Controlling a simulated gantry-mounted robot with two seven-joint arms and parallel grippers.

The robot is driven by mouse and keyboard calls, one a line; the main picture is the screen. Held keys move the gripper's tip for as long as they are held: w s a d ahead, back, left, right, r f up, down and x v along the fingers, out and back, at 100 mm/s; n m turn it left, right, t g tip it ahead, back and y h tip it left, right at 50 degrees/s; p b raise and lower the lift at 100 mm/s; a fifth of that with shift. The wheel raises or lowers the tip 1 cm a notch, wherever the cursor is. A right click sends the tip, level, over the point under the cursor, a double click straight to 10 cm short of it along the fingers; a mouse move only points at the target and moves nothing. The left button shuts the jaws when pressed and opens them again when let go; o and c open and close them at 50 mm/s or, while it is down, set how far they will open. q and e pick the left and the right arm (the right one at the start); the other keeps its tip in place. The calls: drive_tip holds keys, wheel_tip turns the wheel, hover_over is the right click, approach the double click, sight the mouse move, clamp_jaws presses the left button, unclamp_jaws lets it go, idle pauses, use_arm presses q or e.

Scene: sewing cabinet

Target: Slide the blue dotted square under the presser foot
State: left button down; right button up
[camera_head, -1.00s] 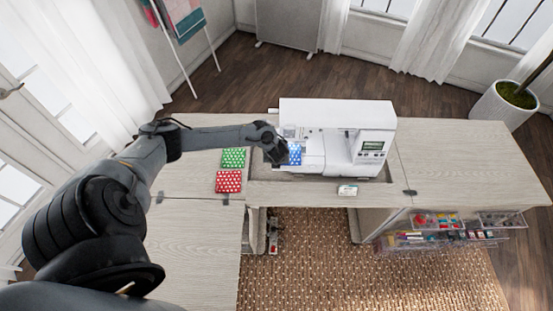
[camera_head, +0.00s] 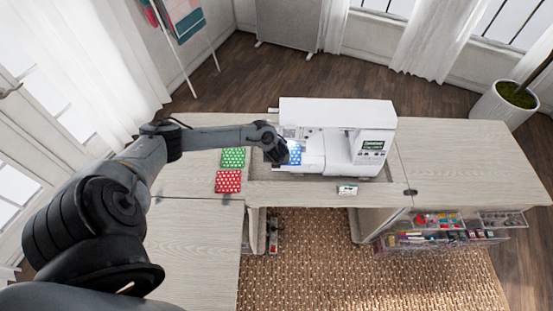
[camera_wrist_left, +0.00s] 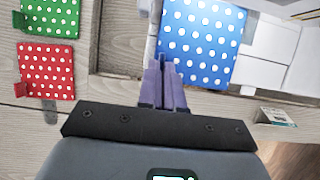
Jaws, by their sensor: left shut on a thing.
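The blue dotted square (camera_head: 294,153) lies at the left end of the sewing machine's bed, and it fills the top middle of the left wrist view (camera_wrist_left: 199,40). My left gripper (camera_head: 284,155) is at the square's left edge. In the left wrist view its purple fingers (camera_wrist_left: 164,72) are closed together at the square's lower left edge. The white sewing machine (camera_head: 340,115) stands on the cabinet, its needle area to the right of the square. The presser foot is too small to make out. My right gripper is not in view.
A green dotted square (camera_head: 233,157) and a red dotted square (camera_head: 229,181) lie left of the machine. A small box (camera_head: 347,189) sits at the tabletop's front edge. The cabinet top (camera_head: 450,165) right of the machine is clear.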

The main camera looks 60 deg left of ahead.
use_arm(q)
drive_tip(key=shift+a, duration=0.15)
drive_tip(key=shift+w+a+b, duration=0.5)
drive_tip(key=shift+a, duration=0.25)
drive_tip(key=shift+w+a, duration=0.1)
drive_tip(key=shift+a, duration=0.05)
idle(0.4)
drive_tip(key=shift+w+a+b, duration=0.3)
drive_tip(key=shift+a+b, duration=0.2)
idle(0.5)
drive_tip(key=c, duration=1.2)
unclamp_jaws()
